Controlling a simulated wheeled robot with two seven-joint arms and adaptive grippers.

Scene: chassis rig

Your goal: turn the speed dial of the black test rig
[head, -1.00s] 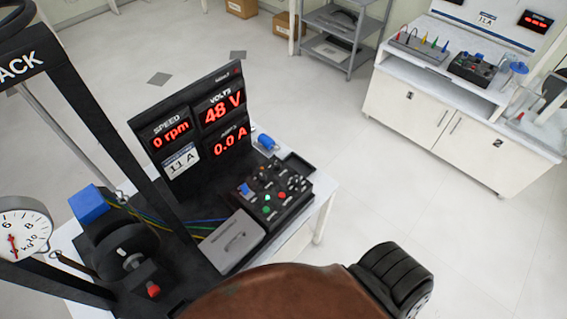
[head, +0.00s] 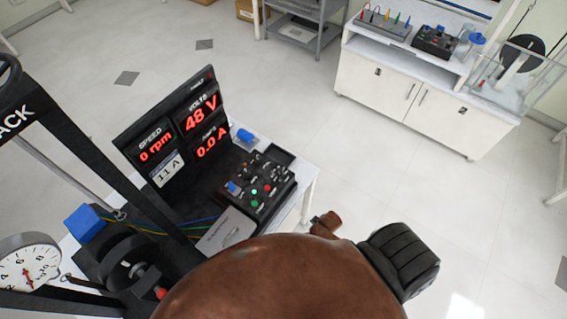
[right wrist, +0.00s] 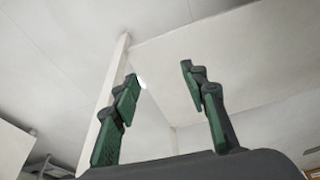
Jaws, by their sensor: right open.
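The black test rig has an upright display panel (head: 172,130) reading 0 rpm, 48 V and 0.0 A. A black control box (head: 262,203) stands to the right of it with several small knobs and buttons and a lit green spot. Which knob is the speed dial is too small to tell. My right gripper (right wrist: 160,72) is open and empty in the right wrist view, its green-padded fingers pointing up toward the ceiling. My brown right arm fills the bottom of the head view, in front of the rig's lower part. My left gripper is not in view.
A dark post frame (head: 110,150) and a round gauge (head: 27,262) stand left of the rig, with a blue block (head: 83,221) near them. A white cabinet (head: 400,95) stands at the back right. The floor between is clear.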

